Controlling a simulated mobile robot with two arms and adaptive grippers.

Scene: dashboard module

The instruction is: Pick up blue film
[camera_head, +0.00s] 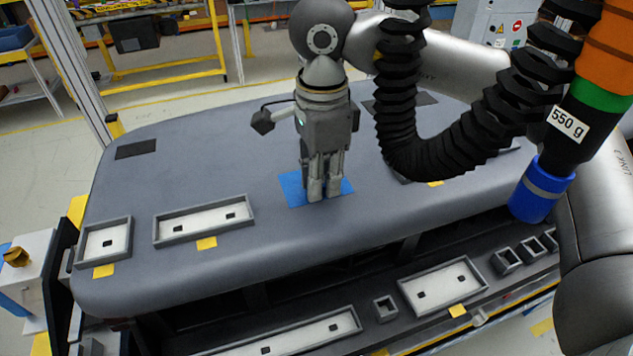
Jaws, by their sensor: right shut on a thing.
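The blue film (292,188) is a flat blue piece on the grey dashboard top, near its front middle. My right gripper (324,195) points straight down over it, its fingers together and shut on the film. The fingers hide the film's middle, and blue shows on both sides of them. The film still looks flat against the surface. My left gripper is not in view.
White-floored trays with grey rims (204,220) lie on the dashboard (150,185) to the left, with yellow tabs beside them. More trays and small square holders line the lower front ledge (440,285). A black hose and a blue-tipped tool (542,190) hang at the right.

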